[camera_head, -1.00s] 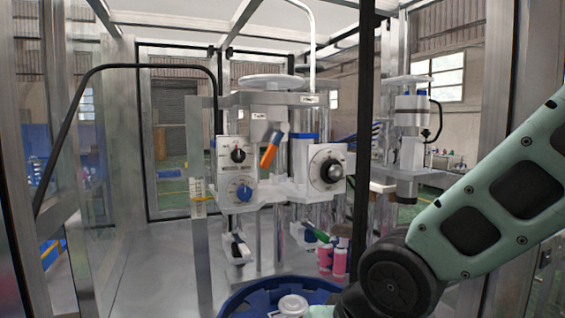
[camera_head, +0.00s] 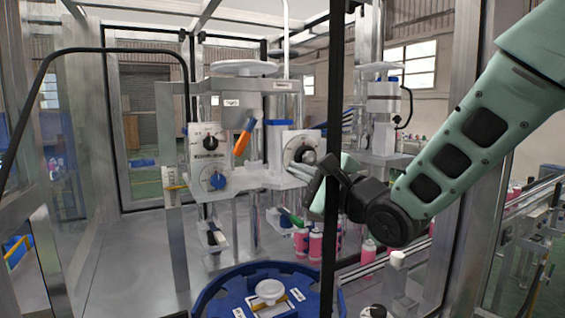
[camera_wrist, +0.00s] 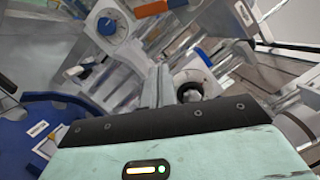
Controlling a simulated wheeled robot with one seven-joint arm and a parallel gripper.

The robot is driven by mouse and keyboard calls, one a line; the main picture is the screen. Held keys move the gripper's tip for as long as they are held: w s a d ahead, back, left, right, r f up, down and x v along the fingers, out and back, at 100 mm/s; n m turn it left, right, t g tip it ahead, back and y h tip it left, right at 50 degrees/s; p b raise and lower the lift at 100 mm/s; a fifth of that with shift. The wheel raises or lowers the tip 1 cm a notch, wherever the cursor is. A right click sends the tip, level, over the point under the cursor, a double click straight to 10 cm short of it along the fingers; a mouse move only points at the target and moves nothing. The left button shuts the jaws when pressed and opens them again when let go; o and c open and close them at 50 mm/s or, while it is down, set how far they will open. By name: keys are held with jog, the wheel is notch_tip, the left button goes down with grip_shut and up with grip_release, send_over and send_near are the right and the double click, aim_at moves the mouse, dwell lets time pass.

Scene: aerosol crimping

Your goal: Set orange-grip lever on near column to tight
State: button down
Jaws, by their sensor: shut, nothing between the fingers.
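The orange-grip lever (camera_head: 243,138) is on the near column of the crimping machine, tilted with its upper end to the right. In the wrist view its orange grip (camera_wrist: 151,8) shows at the top edge. My gripper (camera_head: 303,172) is at the right of the machine, just in front of the right dial (camera_head: 301,150), below and right of the lever and apart from it. In the wrist view my gripper's fingers (camera_wrist: 159,88) lie together with nothing between them. I cannot tell whether the fingertips touch the dial housing.
Left of the lever are a black-knob dial (camera_head: 209,142) and a blue-knob dial (camera_head: 213,178). A blue round carousel (camera_head: 215,290) stands below. Pink cans (camera_head: 316,245) stand under the machine. A dark upright post (camera_head: 337,90) stands in front of my wrist.

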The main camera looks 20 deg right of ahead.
aim_at(246, 131)
jog(key=w+a+r+p, duration=0.3)
jog(key=w+a+p, duration=0.3)
jog(key=w+a, duration=0.1)
jog(key=shift+w+p, duration=0.2)
jog(key=shift+p, duration=0.1)
jog(key=shift+b, duration=0.35)
jog(key=shift+a+m+b, duration=0.15)
jog(key=shift+m+b, duration=0.15)
jog(key=shift+b, duration=0.4)
